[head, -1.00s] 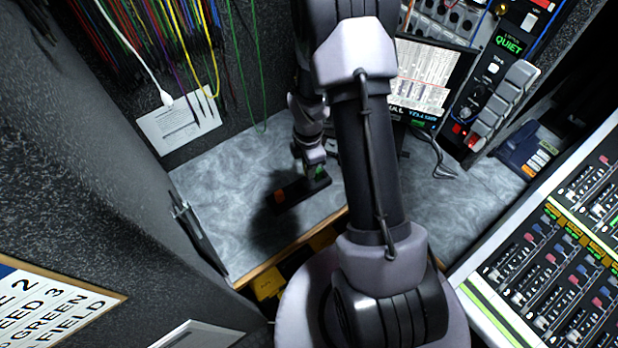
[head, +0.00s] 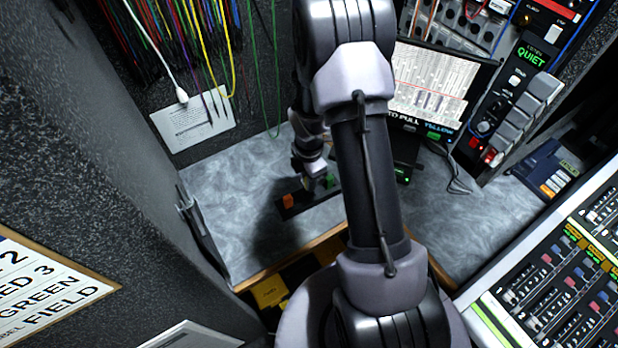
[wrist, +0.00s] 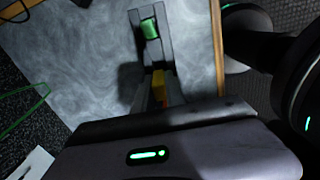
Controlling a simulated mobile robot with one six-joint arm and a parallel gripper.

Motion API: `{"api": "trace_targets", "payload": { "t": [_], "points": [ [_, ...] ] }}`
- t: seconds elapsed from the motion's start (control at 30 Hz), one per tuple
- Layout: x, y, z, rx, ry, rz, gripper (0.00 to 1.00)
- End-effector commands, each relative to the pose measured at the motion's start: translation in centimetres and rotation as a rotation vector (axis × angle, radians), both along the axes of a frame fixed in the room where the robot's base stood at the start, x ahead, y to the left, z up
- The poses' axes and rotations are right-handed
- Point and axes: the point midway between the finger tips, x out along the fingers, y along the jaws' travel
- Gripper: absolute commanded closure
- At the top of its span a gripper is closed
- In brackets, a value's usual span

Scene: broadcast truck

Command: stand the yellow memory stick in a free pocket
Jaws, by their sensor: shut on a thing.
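The yellow memory stick (wrist: 158,84) is between the fingers of my gripper (wrist: 158,92), which is shut on it. In the wrist view it lines up with the middle of a narrow dark rack (wrist: 152,56). The rack also shows on the grey counter in the head view (head: 302,206). A green stick (wrist: 150,31) stands toward one end of the rack and an orange one (head: 288,201) toward the other. My gripper (head: 314,181) is low over the rack between them. The yellow stick's lower end is hidden, so I cannot tell whether it is inside a pocket.
A screen (head: 432,84) and a dark box (head: 404,158) stand behind my arm at right. Coloured cables (head: 195,50) hang on the back wall. The counter's wooden front edge (head: 290,258) is near the rack. Bare counter (head: 240,215) lies left of the rack.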

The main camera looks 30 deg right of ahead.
Motion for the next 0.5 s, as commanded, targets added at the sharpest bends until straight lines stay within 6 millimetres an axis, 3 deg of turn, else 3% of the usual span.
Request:
{"api": "trace_targets", "payload": {
  "t": [0.1,0.5],
  "points": [
    [0.0,0.0,-1.32,0.0,0.0,0.0,1.0],
    [0.01,0.0,-1.27,0.0,0.0,-0.001,1.0]
  ]
}}
